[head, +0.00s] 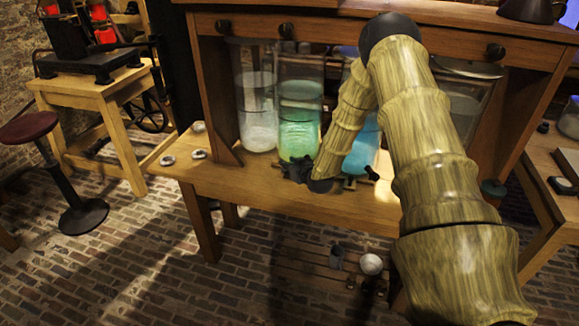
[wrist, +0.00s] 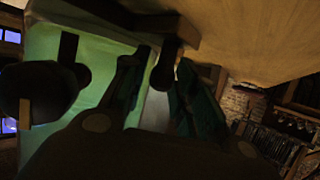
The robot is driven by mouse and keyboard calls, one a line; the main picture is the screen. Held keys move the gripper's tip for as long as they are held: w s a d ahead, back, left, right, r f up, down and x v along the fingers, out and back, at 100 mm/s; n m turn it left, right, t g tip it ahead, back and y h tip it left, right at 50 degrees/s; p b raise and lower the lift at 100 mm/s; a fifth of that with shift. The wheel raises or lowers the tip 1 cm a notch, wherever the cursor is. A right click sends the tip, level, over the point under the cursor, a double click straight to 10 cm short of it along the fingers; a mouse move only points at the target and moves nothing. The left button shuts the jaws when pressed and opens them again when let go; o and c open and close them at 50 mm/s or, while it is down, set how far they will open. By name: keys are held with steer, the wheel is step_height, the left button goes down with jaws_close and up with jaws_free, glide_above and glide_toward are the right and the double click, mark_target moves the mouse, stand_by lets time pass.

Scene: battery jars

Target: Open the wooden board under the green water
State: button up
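The jar of green water (head: 299,118) stands on the wooden bench among other jars. My gripper (head: 300,170) is low in front of its base, and the dark fingers hide the part of the bench right under the green water, so the board there is not clear in the head view. In the wrist view the green jar (wrist: 45,50) fills the left side. My gripper's two fingers (wrist: 158,100) are apart, with a dark knob (wrist: 166,68) showing between them. Whether either finger touches the knob I cannot tell.
A clear jar (head: 257,110) stands left of the green one and a blue jar (head: 364,150) right of it, partly behind my arm. A dark knob (head: 372,173) sits before the blue jar. Small round pieces (head: 198,155) lie on the bench's left end. A stool (head: 55,160) stands left.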

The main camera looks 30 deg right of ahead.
jaws_close()
steer(key=shift+s+a+f, duration=0.1)
steer(key=shift+s+a, duration=0.1)
steer(key=shift+a, duration=0.05)
steer(key=s+a+b, duration=0.1)
steer(key=s+a, duration=1.5)
steer(key=a, duration=0.2)
steer(key=shift+a, duration=0.3)
jaws_free()
